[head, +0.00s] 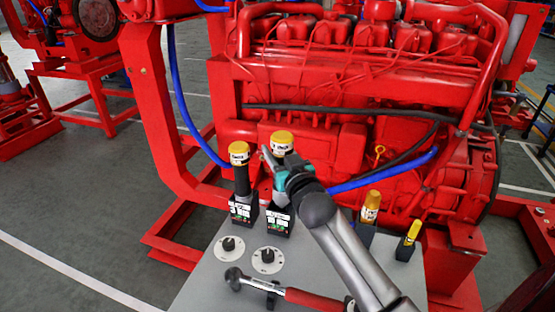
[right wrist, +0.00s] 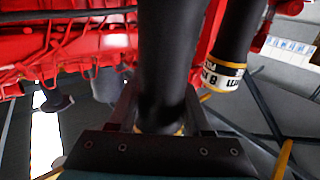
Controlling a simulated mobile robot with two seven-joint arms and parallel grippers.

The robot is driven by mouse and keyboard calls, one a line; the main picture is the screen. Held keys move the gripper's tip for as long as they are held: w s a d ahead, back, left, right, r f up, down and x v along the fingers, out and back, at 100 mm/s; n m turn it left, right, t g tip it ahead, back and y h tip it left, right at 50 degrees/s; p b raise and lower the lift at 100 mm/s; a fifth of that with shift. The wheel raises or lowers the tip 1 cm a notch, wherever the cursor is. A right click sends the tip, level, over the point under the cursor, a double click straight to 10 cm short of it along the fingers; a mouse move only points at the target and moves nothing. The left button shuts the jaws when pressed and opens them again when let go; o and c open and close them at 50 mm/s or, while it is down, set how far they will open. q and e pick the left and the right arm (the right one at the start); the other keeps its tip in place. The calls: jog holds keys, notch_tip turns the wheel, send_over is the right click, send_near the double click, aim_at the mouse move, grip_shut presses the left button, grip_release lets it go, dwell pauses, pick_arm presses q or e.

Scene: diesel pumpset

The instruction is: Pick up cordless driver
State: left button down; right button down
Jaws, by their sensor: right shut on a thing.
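Two black cordless drivers with yellow-and-white tops and block-shaped bases stand upright on a grey table (head: 205,283). The left driver (head: 242,182) is free. My right gripper (head: 272,164) is shut on the body of the right driver (head: 281,144), just below its yellow top; my gripper and wrist hide its middle. In the right wrist view the held driver's black body (right wrist: 165,65) stands between the fingers (right wrist: 158,112). The other driver (right wrist: 232,50) is apart, to the right there. I cannot tell whether the held base touches the table. My left gripper is out of view.
Two white discs with black knobs (head: 231,246) (head: 268,260) and a red-handled wrench (head: 310,298) lie at the front. Two yellow-topped tools (head: 370,207) (head: 409,240) stand right of my arm. A red engine (head: 360,85) with a blue hose (head: 385,172) rises close behind the table.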

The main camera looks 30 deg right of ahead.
notch_tip(320, 180, up, 16)
jog(key=p, duration=0.4)
jog(key=shift+f, duration=0.15)
jog(key=c, duration=0.9)
grip_release()
grip_shut()
